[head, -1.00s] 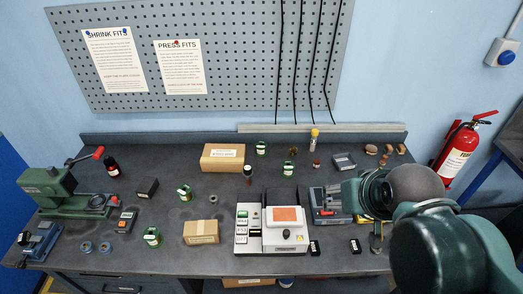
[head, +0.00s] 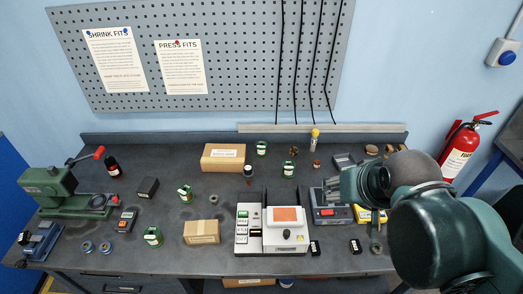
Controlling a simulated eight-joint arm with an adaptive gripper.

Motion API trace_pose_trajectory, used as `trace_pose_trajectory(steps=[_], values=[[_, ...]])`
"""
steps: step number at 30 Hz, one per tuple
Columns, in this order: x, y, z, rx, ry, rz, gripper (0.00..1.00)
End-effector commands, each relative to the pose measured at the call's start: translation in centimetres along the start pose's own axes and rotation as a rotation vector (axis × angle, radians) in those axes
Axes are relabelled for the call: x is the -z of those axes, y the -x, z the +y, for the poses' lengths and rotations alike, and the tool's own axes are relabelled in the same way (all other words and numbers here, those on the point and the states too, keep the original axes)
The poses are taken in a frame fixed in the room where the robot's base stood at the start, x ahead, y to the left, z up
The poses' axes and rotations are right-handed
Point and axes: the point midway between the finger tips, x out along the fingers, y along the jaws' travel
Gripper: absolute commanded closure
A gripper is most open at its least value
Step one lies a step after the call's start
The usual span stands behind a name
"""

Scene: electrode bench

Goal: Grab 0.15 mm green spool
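Several small green spools with white labels stand on the dark bench. One is at the back middle (head: 262,149), and one is right of it and nearer (head: 288,169). Another is left of centre (head: 185,193), and one is near the front left (head: 153,237). The labels are too small to read, so I cannot tell which is 0.15 mm. My gripper (head: 329,191) is above the grey and red device at the right, to the right of and nearer than the back-middle spools, apart from all of them. Its fingers are small and partly hidden, and their opening is unclear.
A white machine with an orange panel (head: 287,215) stands front centre, beside the grey and red device (head: 331,213). Cardboard boxes (head: 222,157) (head: 201,232), a dark bottle (head: 248,171) and a yellow-capped tube (head: 315,139) stand around. A green press (head: 50,188) occupies the left.

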Motion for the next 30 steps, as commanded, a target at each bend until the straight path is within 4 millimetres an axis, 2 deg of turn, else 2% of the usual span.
trace_pose_trajectory(steps=[14, 30], values=[[7.2, -1.3, -1.6, 0.005, -0.152, -0.078, 0.54], [15.2, -5.2, -4.1, -0.01, -0.337, -0.172, 0.54]])
